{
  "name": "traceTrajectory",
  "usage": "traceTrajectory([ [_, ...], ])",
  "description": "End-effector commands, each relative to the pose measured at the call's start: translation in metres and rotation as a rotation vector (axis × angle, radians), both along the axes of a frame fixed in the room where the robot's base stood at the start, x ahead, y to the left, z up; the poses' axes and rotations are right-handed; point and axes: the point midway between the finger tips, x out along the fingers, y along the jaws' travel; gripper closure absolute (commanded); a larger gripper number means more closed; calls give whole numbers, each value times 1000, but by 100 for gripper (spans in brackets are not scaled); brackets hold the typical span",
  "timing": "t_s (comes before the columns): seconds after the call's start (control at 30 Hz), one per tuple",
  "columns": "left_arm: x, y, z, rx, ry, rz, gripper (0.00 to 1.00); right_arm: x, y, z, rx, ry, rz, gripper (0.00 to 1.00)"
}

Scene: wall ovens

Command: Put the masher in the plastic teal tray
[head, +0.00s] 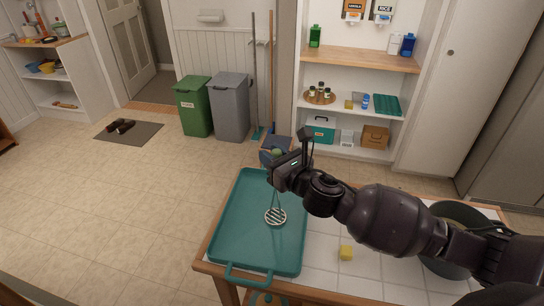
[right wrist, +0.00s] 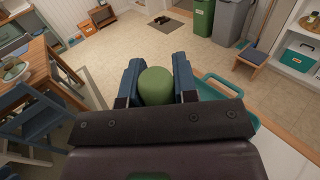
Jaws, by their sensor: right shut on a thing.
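The masher has a round slotted metal head (head: 275,216) on thin wires and a green handle. My right gripper (head: 272,159) is shut on the handle (right wrist: 156,87); its blue fingers (right wrist: 156,66) stand on both sides of it in the right wrist view. The masher hangs down with its head over the right part of the teal tray (head: 237,240). I cannot tell whether the head touches the tray floor. The tray lies on the left side of the table and holds nothing else that I see. Part of the tray also shows in the right wrist view (right wrist: 215,88). My left gripper is not in view.
The tiled table (head: 322,276) also holds a small yellow block (head: 346,253) right of the tray and a dark pan (head: 440,265) partly behind my right arm. Bins (head: 230,108) and stocked shelves (head: 360,62) stand beyond. The floor left of the table is clear.

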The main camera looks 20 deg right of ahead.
Motion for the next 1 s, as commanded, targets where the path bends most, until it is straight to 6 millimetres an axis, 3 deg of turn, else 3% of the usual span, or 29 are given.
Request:
traceTrajectory([
  [0.37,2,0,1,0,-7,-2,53,0,0,-3,0,-2,0,97],
  [0.4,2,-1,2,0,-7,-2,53,0,0,-2,-1,-1,0,67],
  [0.53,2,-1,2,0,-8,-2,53,0,0,-2,-1,-1,0,47],
  [0.87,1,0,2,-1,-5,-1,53,0,0,1,0,-2,1,47],
  [1.0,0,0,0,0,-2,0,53,-12,-4,0,-1,0,1,47],
])
